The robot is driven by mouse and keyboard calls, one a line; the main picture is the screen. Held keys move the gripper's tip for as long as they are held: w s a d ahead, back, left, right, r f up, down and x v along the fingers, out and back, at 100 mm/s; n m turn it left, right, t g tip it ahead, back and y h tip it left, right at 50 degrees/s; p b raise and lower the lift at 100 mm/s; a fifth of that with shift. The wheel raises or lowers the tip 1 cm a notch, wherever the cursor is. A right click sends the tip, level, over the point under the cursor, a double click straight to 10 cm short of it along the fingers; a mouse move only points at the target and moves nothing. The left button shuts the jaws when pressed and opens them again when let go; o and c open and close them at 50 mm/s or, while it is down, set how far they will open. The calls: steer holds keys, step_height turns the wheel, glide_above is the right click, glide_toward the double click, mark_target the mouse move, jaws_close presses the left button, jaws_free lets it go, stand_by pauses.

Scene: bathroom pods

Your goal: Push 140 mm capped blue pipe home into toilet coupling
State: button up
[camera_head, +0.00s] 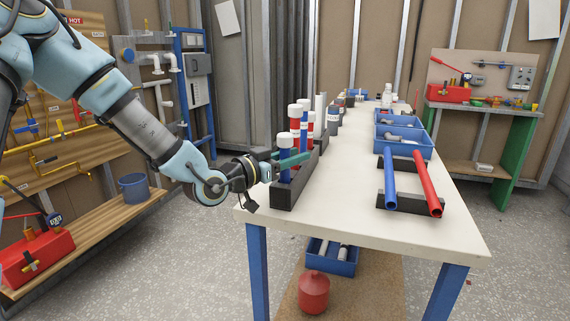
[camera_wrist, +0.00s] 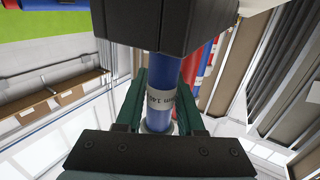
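The capped blue pipe (camera_head: 285,176) stands upright at the near end of the dark rack (camera_head: 284,197), with its white cap (camera_head: 285,140) on top. My gripper (camera_head: 295,158) reaches in from the left, its green fingers level with the pipe just below the cap. I cannot make out the toilet coupling.
Several capped red and blue pipes (camera_head: 295,118) stand farther along the rack. A blue pipe (camera_head: 390,180) and a red pipe (camera_head: 428,183) lie on dark holders at the right, before blue bins (camera_head: 403,150). The white tabletop (camera_head: 345,170) between is clear.

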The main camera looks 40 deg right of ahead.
steer(key=shift+c, duration=0.2)
jaws_close()
stand_by(0.3)
